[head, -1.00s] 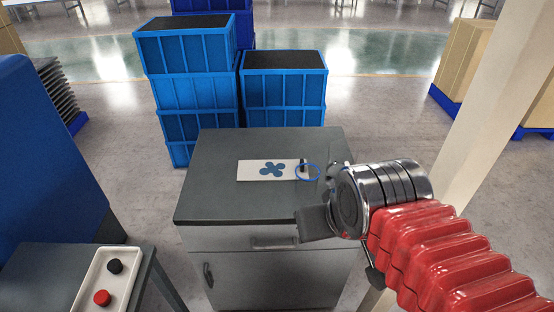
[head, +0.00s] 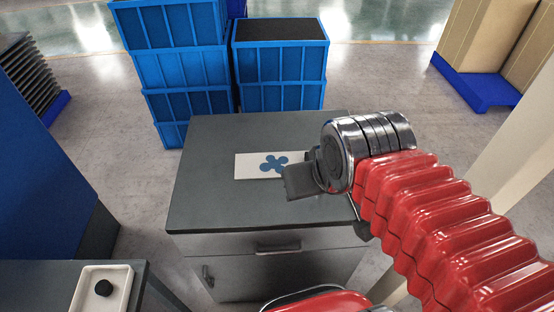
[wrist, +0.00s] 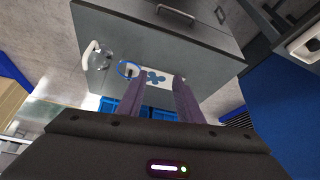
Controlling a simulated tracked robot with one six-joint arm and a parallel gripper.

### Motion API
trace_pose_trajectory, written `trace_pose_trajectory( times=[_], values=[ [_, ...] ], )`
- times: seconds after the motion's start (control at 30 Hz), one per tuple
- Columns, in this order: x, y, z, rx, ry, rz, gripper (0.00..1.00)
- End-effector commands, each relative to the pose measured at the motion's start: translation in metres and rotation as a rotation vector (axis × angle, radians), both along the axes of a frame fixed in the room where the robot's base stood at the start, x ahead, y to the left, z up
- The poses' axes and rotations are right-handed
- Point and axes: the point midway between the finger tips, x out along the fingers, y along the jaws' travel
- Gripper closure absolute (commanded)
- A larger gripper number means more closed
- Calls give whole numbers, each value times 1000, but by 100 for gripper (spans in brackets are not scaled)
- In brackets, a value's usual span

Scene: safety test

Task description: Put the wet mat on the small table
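A flat white mat (head: 247,166) with a blue splash shape lies on a grey cabinet top (head: 205,205). My gripper (wrist: 160,78) is open, its two fingers apart and empty in the wrist view. In the head view it is in front of the mat's right end and hides it. The mat (wrist: 168,79) shows between and beyond the fingers in the wrist view, with a blue ring (wrist: 128,69) at one end. I cannot tell the gripper's height above it. A small dark table (head: 40,285) is at the lower left, with a white tray (head: 122,285) on it.
The tray holds a black knob (head: 103,288). A clear shiny object (wrist: 104,60) is on the cabinet near the ring. Blue crates (head: 280,65) stand behind the cabinet. A blue panel (head: 40,170) is at left, and cartons on a blue pallet (head: 470,85) are back right.

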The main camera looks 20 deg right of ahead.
Motion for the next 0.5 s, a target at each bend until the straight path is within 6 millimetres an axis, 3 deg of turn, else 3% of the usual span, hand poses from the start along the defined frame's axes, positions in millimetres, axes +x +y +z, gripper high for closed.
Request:
trace_pose_trajectory(
  times=[0.5],
  values=[
    [8,-2,1,0,6,-8,67]
  ],
)
